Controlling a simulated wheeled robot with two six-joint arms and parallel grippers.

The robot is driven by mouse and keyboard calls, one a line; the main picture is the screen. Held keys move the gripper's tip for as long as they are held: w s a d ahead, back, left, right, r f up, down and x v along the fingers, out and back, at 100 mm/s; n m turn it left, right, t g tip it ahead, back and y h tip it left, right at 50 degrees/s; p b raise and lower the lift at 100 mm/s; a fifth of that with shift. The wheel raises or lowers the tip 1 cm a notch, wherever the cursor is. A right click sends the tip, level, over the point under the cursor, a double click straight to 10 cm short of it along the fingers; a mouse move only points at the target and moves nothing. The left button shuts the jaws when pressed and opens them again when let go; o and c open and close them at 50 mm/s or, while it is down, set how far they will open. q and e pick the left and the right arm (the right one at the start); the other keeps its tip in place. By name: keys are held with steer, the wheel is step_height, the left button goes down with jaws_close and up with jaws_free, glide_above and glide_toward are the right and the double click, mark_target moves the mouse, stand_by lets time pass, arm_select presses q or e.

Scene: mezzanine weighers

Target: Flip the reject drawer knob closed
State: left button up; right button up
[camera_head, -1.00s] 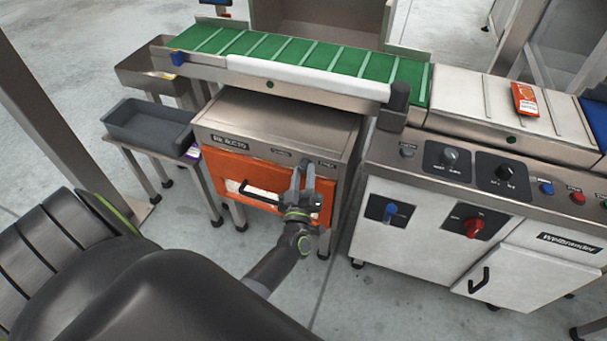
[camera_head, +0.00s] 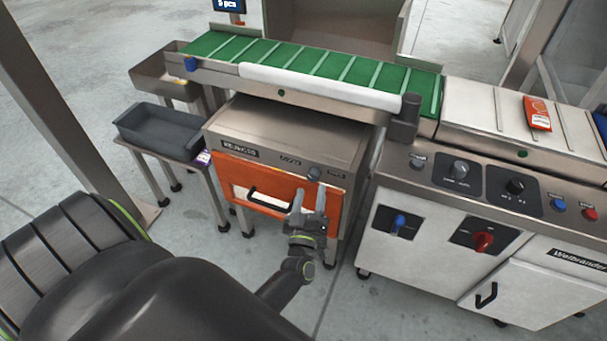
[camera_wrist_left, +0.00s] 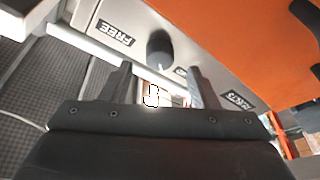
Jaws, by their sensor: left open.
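The reject cabinet (camera_head: 285,125) stands under the green belt, with an orange drawer front (camera_head: 240,176) that has a black handle (camera_head: 264,201). A small dark grey knob (camera_head: 314,173) sits on the steel strip above the drawer's right part, between two small labels. My left gripper (camera_head: 309,194) is open just below the knob in the head view. In the wrist view the knob (camera_wrist_left: 160,48) shows beyond the fingertips, apart from them. My right gripper is not in view.
A grey tray (camera_head: 155,138) on a stand is left of the cabinet. A control cabinet (camera_head: 400,250) with several knobs and buttons stands close on the right. The green belt (camera_head: 300,59) runs above. Grey floor is open in front.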

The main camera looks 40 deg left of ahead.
arm_select(q)
steer(key=v, duration=1.3)
steer(key=shift+s+d, duration=0.2)
steer(key=shift+s, duration=0.15)
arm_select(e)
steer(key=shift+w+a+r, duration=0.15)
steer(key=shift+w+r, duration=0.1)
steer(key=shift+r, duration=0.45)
arm_select(q)
steer(key=shift+f, duration=0.1)
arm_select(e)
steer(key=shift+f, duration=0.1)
